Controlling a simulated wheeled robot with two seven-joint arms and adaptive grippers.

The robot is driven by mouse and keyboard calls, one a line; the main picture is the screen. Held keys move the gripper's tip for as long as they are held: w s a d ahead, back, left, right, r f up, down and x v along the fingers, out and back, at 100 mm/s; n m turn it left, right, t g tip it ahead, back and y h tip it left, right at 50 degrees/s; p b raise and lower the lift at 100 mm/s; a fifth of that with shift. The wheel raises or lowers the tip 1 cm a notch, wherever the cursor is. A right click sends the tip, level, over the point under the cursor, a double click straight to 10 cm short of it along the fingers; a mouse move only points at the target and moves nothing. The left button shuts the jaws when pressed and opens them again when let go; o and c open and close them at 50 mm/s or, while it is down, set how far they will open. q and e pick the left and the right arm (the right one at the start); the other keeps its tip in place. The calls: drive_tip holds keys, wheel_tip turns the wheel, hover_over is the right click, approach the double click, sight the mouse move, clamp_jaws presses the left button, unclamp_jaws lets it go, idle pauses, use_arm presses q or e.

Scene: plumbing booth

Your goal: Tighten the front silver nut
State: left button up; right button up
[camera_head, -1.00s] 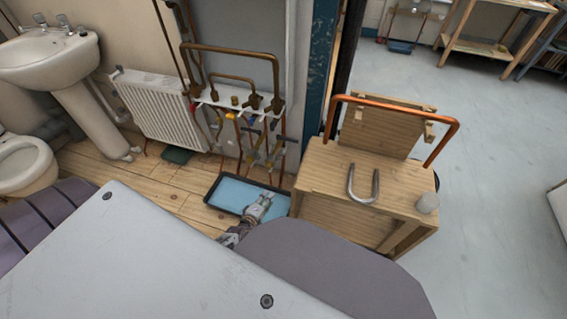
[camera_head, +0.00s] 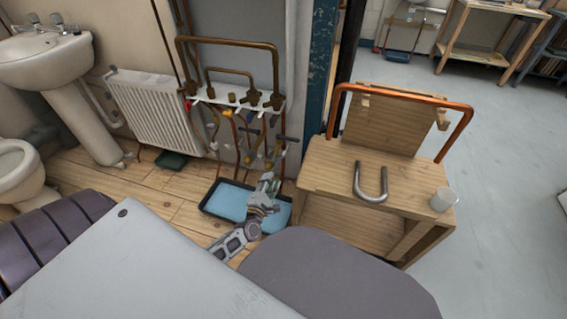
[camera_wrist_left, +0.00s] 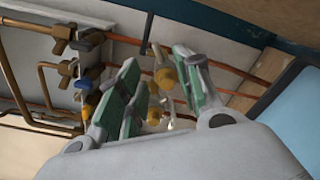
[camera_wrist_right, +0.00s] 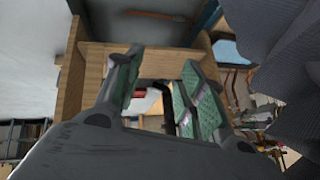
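The copper pipework with brass valves (camera_head: 262,150) stands against the wall. The silver nut is too small to tell apart from the other fittings. My left gripper (camera_head: 268,182) is above the blue tray, just below and in front of the valves. In the left wrist view my left gripper (camera_wrist_left: 160,85) has its green-padded fingers apart, with a brass fitting (camera_wrist_left: 167,77) seen in the gap beyond. I cannot tell whether they touch. In the right wrist view my right gripper (camera_wrist_right: 160,85) is open and empty, facing a wooden frame. It does not show in the head view.
A blue tray (camera_head: 229,201) with a dark rim lies on the floor under the pipes. A wooden bench (camera_head: 410,187) to the right bears a U-shaped metal piece (camera_head: 371,194) and a white cup (camera_head: 444,199). A radiator (camera_head: 155,110) and a sink (camera_head: 45,61) are at the left.

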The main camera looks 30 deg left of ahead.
sight(280, 159)
use_arm(q)
drive_tip(key=shift+w+r+n, duration=0.15)
drive_tip(key=shift+r+n, duration=0.05)
drive_tip(key=shift+n, duration=0.1)
use_arm(e)
drive_tip(key=shift+r, duration=0.3)
use_arm(q)
drive_tip(key=shift+w, duration=0.1)
drive_tip(key=shift+b+x, duration=2.35)
drive_tip(key=shift+x, duration=4.5)
use_arm(e)
drive_tip(key=shift+w+a+f+t+y, duration=0.1)
drive_tip(key=shift+a+f+t+y, duration=0.1)
drive_tip(key=shift+f, duration=0.75)
drive_tip(key=shift+w+a+f+t+y, duration=0.1)
drive_tip(key=shift+a+f+y, duration=0.1)
drive_tip(key=shift+f, duration=0.75)
use_arm(q)
drive_tip(key=shift+r, duration=0.1)
clamp_jaws()
